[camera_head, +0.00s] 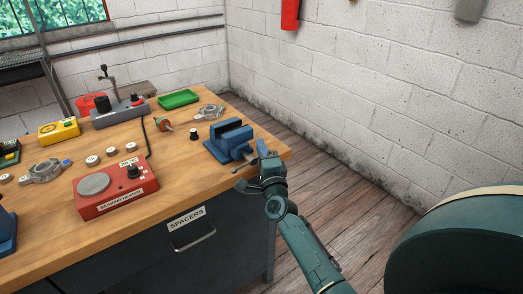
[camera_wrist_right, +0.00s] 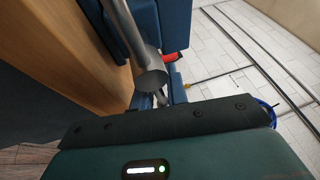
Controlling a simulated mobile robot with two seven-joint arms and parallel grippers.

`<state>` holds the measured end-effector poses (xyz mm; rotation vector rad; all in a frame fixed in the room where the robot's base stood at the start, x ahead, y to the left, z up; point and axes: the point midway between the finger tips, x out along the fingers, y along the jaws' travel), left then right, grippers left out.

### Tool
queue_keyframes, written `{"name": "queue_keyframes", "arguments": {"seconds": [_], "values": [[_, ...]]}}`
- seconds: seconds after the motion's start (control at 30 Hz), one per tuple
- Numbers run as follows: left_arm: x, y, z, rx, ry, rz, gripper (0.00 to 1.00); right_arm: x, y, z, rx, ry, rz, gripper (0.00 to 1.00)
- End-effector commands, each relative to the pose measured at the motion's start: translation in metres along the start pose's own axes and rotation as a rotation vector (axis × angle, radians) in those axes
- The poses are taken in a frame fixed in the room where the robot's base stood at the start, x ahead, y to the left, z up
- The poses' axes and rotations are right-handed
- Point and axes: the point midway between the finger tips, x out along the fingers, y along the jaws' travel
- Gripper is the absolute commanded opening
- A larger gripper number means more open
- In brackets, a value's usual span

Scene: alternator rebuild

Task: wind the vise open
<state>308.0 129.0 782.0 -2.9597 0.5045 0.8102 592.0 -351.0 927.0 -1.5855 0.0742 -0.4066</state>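The blue vise (camera_head: 230,141) stands on the bench near its right corner. It also fills the top of the right wrist view (camera_wrist_right: 173,22). Dark jaw faces show on top of it, and a grey metal bar (camera_head: 245,161) is at its front end. A grey metal rod with a flat round end (camera_wrist_right: 150,78) shows close up in the right wrist view. My right gripper (camera_head: 263,160) is at the vise's front end, right beside the bar. Its fingertips are mostly hidden, so I cannot tell whether they grip the bar. My left gripper is out of view.
The red bearing heater (camera_head: 116,189), a green tray (camera_head: 178,99), a grey tester (camera_head: 120,112) and a yellow meter (camera_head: 59,131) are on the bench (camera_head: 185,185). A small black-topped knob (camera_head: 194,134) stands left of the vise. Bare floor separates bench and wall.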

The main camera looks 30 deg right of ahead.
Motion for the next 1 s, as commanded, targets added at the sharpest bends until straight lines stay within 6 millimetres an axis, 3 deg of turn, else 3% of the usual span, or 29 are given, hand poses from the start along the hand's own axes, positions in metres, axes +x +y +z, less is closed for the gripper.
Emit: {"name": "queue_keyframes", "arguments": {"seconds": [0.17, 0.63, 1.0], "values": [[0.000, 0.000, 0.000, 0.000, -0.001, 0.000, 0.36, 0.000, 0.000, 0.000, 0.000, 0.000, 0.000, 0.00], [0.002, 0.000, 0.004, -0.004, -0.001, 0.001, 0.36, 0.000, 0.000, 0.000, -0.031, -0.006, -0.013, 0.00], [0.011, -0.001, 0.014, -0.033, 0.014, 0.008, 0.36, 0.000, -0.008, 0.003, -0.250, -0.055, -0.104, 0.00]]}}
